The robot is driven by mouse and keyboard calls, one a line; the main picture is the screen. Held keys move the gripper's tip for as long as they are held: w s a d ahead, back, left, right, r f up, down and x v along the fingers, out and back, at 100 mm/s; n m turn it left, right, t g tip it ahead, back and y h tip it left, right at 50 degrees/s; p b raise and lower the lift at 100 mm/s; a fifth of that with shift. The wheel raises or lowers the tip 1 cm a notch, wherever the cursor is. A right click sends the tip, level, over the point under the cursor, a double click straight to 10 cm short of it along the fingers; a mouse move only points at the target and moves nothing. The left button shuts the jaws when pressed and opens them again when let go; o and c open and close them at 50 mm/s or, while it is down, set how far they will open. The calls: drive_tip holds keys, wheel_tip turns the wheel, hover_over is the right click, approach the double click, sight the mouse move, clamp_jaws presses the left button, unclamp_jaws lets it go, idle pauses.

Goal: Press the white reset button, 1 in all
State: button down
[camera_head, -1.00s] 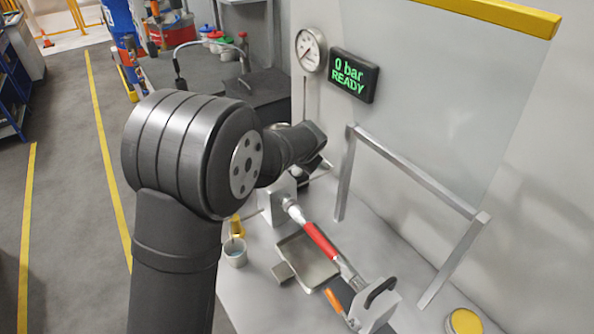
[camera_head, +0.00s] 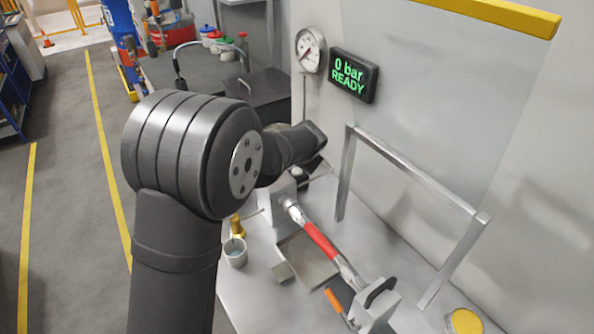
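I cannot make out a white reset button for certain; my arm covers part of the bench. The dark display (camera_head: 354,75) on the wall reads "0 bar READY" in green. A round dial gauge (camera_head: 309,50) hangs to its left. My arm reaches over the bench, and its dark end with my gripper (camera_head: 314,168) is low behind the wrist, near the grey block at the far end of the red hose. The fingers are small and mostly hidden, so their opening and any contact do not show.
A red hose (camera_head: 318,240) runs between two grey blocks above a metal tray (camera_head: 308,262). A metal frame (camera_head: 412,172) stands at right. A small cup (camera_head: 235,252), an orange-handled tool (camera_head: 335,301) and a round yellow-topped item (camera_head: 465,321) are on the bench.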

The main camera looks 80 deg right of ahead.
sight(297, 173)
drive_tip(key=shift+f, duration=0.15)
idle(0.8)
drive_tip(key=shift+f, duration=0.3)
drive_tip(key=shift+a+f, duration=0.3)
drive_tip(key=shift+f, duration=0.55)
idle(0.9)
drive_tip(key=shift+r, duration=0.1)
idle(0.4)
drive_tip(key=shift+d+r, duration=0.15)
drive_tip(key=shift+r, duration=2.55)
